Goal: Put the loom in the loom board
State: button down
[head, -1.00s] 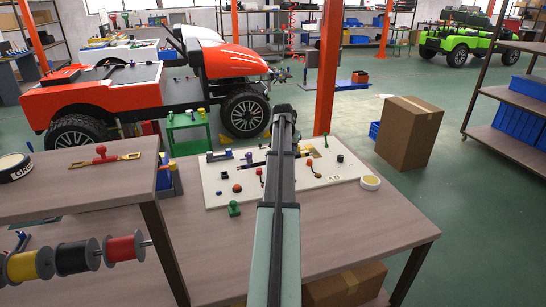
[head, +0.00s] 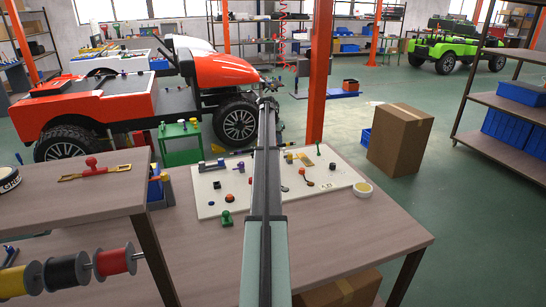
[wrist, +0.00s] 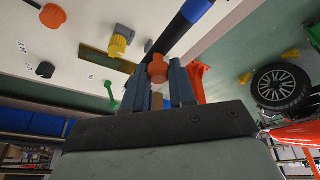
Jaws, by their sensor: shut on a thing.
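The loom (wrist: 176,35), a dark cable with a blue section (wrist: 195,9), runs up and to the right in the wrist view. My gripper (wrist: 160,78) is shut on it around an orange-brown part (wrist: 157,68) between the fingers. The white loom board (head: 345,174) lies on the table with coloured pegs and clips. In the wrist view the board (wrist: 90,25) shows beyond the fingers.
A green piece (head: 227,218) stands at the board's front edge and a tape roll (head: 363,189) at its right. A raised shelf (head: 75,208) with wire spools stands left. A green stool (head: 180,143) and an orange vehicle (head: 100,103) stand behind. The table's right front is clear.

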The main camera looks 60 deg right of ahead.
jog(key=shift+f, duration=3.7)
jog(key=shift+f, duration=0.1)
jog(key=c, duration=0.9)
grip_release()
jog(key=v, duration=1.2)
